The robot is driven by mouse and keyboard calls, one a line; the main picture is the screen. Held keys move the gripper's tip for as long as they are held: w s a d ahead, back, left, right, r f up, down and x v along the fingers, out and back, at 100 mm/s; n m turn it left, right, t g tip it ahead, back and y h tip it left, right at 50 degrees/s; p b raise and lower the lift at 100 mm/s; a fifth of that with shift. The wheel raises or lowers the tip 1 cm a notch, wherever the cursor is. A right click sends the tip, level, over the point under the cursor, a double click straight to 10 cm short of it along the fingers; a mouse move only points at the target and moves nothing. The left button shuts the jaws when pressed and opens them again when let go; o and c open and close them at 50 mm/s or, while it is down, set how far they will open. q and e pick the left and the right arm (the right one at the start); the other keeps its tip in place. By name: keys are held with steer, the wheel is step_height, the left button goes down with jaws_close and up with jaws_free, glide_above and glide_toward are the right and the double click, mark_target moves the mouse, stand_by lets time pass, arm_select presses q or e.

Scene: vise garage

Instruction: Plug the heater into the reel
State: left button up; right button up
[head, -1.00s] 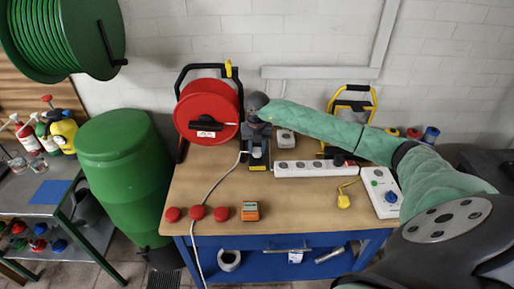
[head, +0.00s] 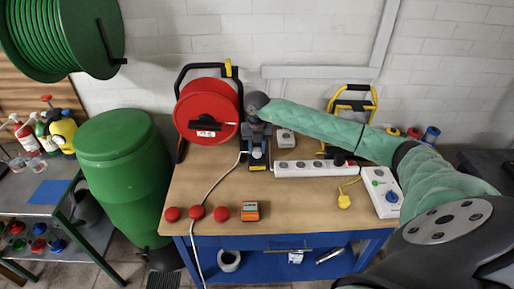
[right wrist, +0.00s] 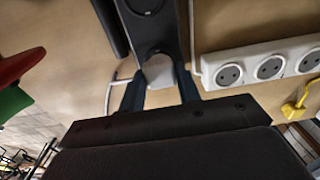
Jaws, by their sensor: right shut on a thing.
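The red cable reel (head: 208,112) stands in a black frame at the back left of the workbench. My right gripper (head: 257,152) points down just right of the reel. In the right wrist view, its two dark fingers (right wrist: 160,92) are shut on a white plug (right wrist: 160,70). A white cable (head: 212,190) runs from near the gripper across the bench and over its front edge. A dark fixture (right wrist: 152,28) lies just beyond the plug; I cannot tell whether they touch. I cannot make out the heater, and the reel's outlets are not clear. My left gripper is not in view.
A white power strip (head: 315,168) lies right of the gripper, with a yellow plug (head: 343,201) in front. A white socket box (head: 381,192) is at the right. Red knobs (head: 197,212) and an orange box (head: 250,211) sit near the front. The bench centre (head: 290,205) is clear.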

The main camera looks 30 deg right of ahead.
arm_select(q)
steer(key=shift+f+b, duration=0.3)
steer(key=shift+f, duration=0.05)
arm_select(e)
steer(key=shift+f, duration=0.45)
steer(key=o, duration=1)
step_height(320, 180, up, 7)
steer(key=b, duration=0.3)
steer(key=shift+f, duration=0.15)
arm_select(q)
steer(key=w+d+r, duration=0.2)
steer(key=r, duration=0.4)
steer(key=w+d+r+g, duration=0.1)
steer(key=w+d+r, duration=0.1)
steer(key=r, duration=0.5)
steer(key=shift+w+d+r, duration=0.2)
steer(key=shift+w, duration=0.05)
arm_select(e)
steer(key=shift+r, duration=0.55)
steer(key=shift+f, duration=0.1)
